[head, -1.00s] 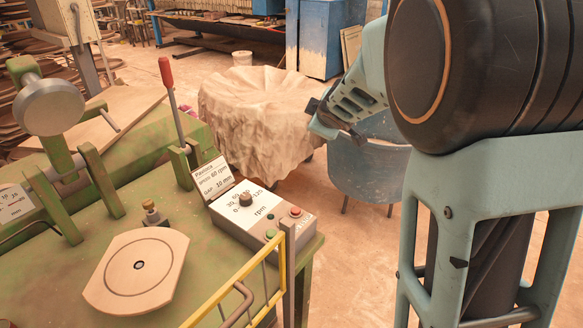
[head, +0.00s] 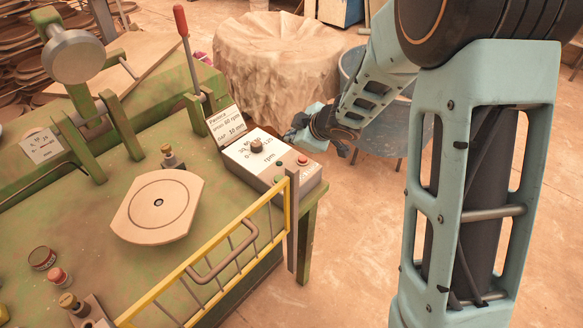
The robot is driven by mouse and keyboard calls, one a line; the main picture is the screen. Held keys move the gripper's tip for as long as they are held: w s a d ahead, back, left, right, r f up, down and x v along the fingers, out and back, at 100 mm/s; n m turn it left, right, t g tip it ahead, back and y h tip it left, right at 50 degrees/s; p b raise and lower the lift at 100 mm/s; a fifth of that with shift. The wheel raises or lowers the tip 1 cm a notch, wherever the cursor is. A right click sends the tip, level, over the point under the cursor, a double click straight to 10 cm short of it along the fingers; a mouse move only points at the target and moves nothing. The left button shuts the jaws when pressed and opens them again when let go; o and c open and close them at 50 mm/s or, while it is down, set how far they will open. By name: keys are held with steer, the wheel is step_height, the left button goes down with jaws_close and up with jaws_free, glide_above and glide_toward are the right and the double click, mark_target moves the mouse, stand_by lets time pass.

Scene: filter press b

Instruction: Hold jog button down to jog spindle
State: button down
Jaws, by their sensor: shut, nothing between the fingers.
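A grey control box (head: 272,189) stands at the right edge of the green machine table. It has a white dial plate marked in rpm with a black knob (head: 256,146), a red button (head: 302,160) at its right end and small dark green buttons (head: 279,178) on its front part. I cannot read which one is the jog button. My gripper (head: 291,133) reaches in from the right, shut and empty, behind the box's far right side. It looks apart from the buttons. A round pale spindle plate with flat sides (head: 157,203) lies on the table.
A yellow guard rail (head: 215,258) runs along the table's front edge. A card (head: 227,124) stands behind the box, beside a red-handled lever (head: 182,22). A cloth-covered drum (head: 275,70) and a blue bin (head: 378,138) stand behind. Another red button (head: 57,276) is at the lower left.

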steer(key=shift+f+b, duration=4.1)
steer(key=shift+f, duration=0.2)
steer(key=shift+f, duration=0.4)
steer(key=shift+f+b, duration=0.55)
steer(key=shift+b, duration=0.2)
steer(key=shift+r, duration=0.1)
steer(key=shift+r+p, duration=0.85)
steer(key=shift+p, duration=0.2)
step_height(320, 180, up, 5)
steer(key=p, duration=0.5)
steer(key=shift+r, duration=0.1)
